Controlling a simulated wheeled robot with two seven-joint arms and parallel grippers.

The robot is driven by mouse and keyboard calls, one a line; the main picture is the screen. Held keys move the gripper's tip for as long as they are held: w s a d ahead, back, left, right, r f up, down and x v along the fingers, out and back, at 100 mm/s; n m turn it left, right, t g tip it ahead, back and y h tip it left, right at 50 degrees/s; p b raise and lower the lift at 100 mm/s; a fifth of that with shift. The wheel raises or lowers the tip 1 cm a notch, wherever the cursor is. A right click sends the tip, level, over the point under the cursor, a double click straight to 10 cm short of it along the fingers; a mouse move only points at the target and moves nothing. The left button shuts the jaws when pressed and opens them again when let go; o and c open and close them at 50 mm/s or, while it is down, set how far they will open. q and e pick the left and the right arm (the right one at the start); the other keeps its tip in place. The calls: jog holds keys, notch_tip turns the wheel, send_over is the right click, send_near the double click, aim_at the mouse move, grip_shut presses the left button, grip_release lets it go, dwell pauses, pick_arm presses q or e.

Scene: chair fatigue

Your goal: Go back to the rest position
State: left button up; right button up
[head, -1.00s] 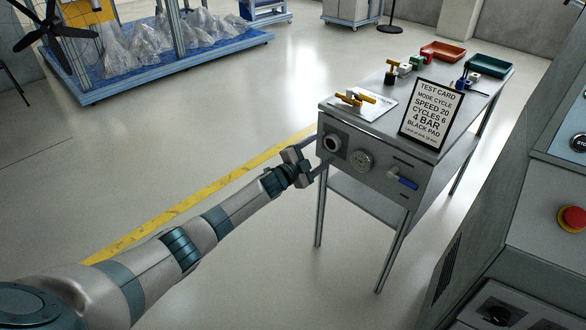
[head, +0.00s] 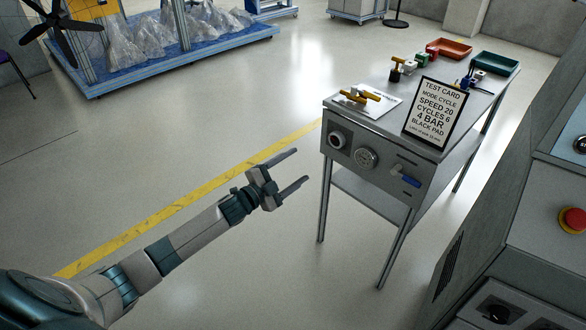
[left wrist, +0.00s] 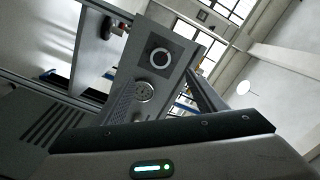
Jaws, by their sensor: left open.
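My left gripper (head: 292,173) is open and empty in the head view, its two fingers spread and pointing right. It is in free air to the left of the grey test table (head: 345,185), apart from its front panel. The panel carries a round knob (head: 337,139), a dial (head: 365,157) and a blue-handled valve (head: 408,180). In the left wrist view the knob (left wrist: 160,58) and the dial (left wrist: 144,91) show beyond the gripper body. My right gripper is not in view.
A framed test card (head: 435,112) stands on the table, beside a white sheet with brass fittings (head: 360,96). A red tray (head: 449,48) and a green tray (head: 495,63) are at the back. A grey cabinet with a red button (head: 573,220) stands at right.

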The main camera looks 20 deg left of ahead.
pick_arm(q)
jog(key=shift+s, duration=0.2)
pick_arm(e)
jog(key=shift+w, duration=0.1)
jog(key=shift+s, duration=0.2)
pick_arm(q)
jog(key=s+d+f+n+g+y+p, duration=0.2)
jog(key=s+f+n+g+p, duration=0.15)
jog(key=s+f, duration=0.6)
jog(key=s+d+f+n+g+y+p, duration=0.3)
jog(key=s+f, duration=0.4)
jog(key=f, duration=0.6)
jog(key=s+d+f+n+g+p, duration=0.1)
jog(key=s+f, duration=0.3)
jog(key=s, duration=0.5)
jog(key=s+d+f+n+g+p, duration=0.1)
jog(key=s+d+f+n+g, duration=0.1)
jog(key=s, duration=0.8)
jog(key=s+d+f+n+g+p, duration=0.2)
jog(key=s+d+f, duration=0.3)
jog(key=s+f, duration=0.3)
jog(key=shift+s+n, duration=0.75)
jog(key=shift+s, duration=0.1)
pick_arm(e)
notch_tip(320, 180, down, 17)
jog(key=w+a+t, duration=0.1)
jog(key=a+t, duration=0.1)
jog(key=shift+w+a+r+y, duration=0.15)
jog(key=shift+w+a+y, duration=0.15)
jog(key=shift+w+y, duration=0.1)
